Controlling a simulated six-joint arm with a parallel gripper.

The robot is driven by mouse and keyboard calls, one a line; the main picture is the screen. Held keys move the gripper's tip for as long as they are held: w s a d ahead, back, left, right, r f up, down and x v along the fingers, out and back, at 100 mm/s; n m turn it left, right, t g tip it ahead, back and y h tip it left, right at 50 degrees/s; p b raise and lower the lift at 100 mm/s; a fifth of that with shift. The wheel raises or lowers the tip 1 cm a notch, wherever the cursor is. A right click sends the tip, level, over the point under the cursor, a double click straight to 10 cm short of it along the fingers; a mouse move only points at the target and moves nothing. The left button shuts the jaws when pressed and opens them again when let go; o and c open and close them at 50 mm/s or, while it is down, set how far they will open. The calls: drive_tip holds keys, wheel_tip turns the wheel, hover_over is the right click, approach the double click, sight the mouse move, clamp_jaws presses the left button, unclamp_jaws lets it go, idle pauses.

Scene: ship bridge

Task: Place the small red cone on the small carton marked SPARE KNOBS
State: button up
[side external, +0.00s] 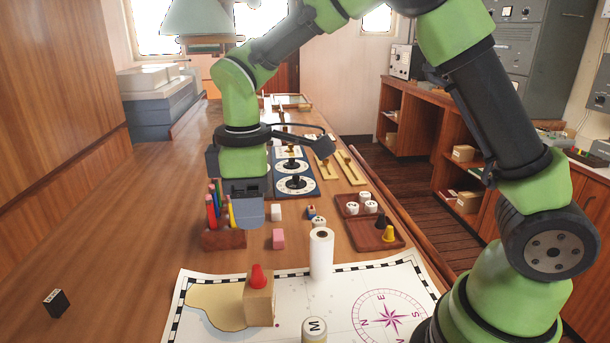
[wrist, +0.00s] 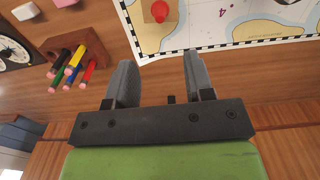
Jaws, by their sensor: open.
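The small red cone (side external: 257,277) stands upright on top of a small tan carton (side external: 261,304), which rests on the chart. No marking on this carton is readable. The cone also shows in the wrist view (wrist: 159,11) at the top edge, with the carton (wrist: 167,29) under it. My gripper (wrist: 162,78) is open and empty, its two fingers well apart. It is clear of the cone and carton. In the side view my wrist is behind and left of them, over the bench, and the fingertips are hard to make out there.
A white roll (side external: 321,255) and a cylinder marked M (side external: 314,331) stand near the carton. A tray (side external: 373,238) holds yellow and black pieces. The bench at left is mostly clear, except for a small black block (side external: 56,303).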

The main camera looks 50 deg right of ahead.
drive_tip(key=s+d+r+m+t+y, duration=0.1)
drive_tip(key=s+d+r+m+t, duration=0.1)
drive_tip(key=s+r+m, duration=0.3)
drive_tip(key=s+d+r+m+t+y, duration=0.1)
drive_tip(key=s+d+r+m+t, duration=0.2)
drive_tip(key=s+r+m+t, duration=0.2)
drive_tip(key=shift+s+d+r+m, duration=0.3)
drive_tip(key=shift+s+m, duration=1.3)
drive_tip(key=shift+s, duration=2.3)
